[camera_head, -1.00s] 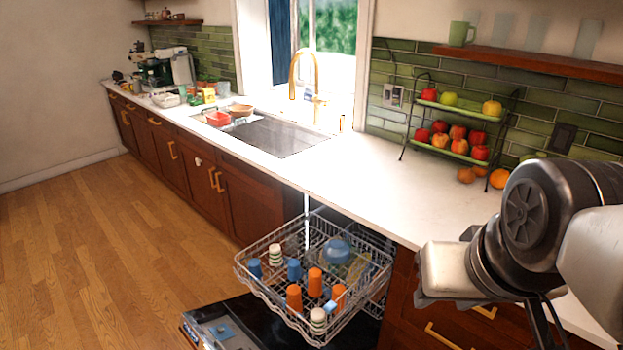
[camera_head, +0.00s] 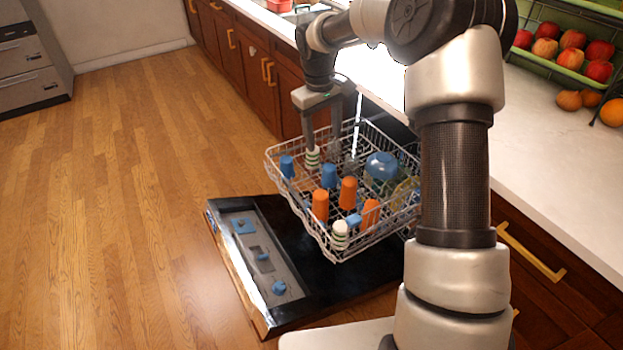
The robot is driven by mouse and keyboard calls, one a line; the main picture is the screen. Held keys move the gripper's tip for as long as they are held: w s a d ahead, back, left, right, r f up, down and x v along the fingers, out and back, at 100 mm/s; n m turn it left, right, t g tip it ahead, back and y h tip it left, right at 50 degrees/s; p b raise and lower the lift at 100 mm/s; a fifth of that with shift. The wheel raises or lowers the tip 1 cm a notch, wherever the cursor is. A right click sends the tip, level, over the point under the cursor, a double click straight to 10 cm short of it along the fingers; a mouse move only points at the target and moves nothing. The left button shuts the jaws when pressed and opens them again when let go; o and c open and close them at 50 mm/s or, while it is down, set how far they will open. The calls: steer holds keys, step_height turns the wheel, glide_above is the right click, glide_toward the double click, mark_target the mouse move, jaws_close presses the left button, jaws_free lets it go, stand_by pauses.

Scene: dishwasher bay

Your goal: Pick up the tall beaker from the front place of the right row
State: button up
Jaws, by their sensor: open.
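The pulled-out dishwasher rack (camera_head: 285,180) holds several upturned beakers. Tall orange beakers stand at the middle (camera_head: 348,193), at the left front (camera_head: 320,204) and at the right (camera_head: 370,213). Blue beakers stand at the left (camera_head: 286,167) and the middle (camera_head: 329,175). Striped white-and-green beakers stand at the back left (camera_head: 313,158) and the front (camera_head: 340,235). I cannot tell surely which is the named one. My gripper (camera_head: 323,150) points down, open and empty, over the rack's back left, its fingers close to the back striped beaker. Contact cannot be made out.
A small blue item (camera_head: 353,220) lies between the front beakers. A blue bowl (camera_head: 381,168) and a yellowish plate (camera_head: 405,191) fill the rack's right side. The open dishwasher door (camera_head: 325,272) lies below. The counter (camera_head: 545,150) borders the right; the floor at left is clear.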

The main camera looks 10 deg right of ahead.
steer(key=g+y+b, duration=0.1)
steer(key=b, duration=0.2)
glide_toward(323, 195)
step_height(323, 195, down, 9)
steer(key=shift+r+b, duration=0.1)
steer(key=shift+b, duration=0.9)
steer(key=shift+w+a+f+b, duration=0.2)
steer(key=shift+f+b, duration=0.25)
steer(key=shift+f, duration=1)
steer(key=shift+w+a+f+b, duration=0.15)
steer(key=shift+f+b, duration=0.25)
steer(key=shift+f, duration=1.05)
steer(key=shift+s, duration=0.1)
steer(key=shift+c, duration=0.3)
steer(key=c, duration=0.8)
